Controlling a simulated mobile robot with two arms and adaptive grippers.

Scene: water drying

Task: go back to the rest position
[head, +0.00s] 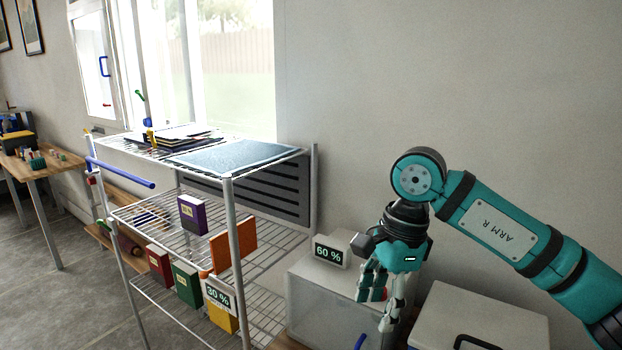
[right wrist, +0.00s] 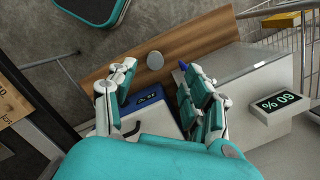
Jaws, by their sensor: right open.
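My right gripper (head: 381,305) hangs fingers-down from the teal right arm, at the right of the head view. It is in front of and above a white box (head: 318,300). In the right wrist view the gripper (right wrist: 158,78) has its two fingers spread apart, with nothing held between them. Below the gap, the wrist view shows a blue device with a small display (right wrist: 147,97) and a wooden surface (right wrist: 207,40). My left gripper is not in view.
A "60 %" display (head: 330,252) stands on the white box. A wire shelf rack (head: 232,215) holds colored boxes and a "30 %" display (head: 219,295). A white case (head: 480,310) sits right of the gripper. A wooden table (head: 40,165) stands far left.

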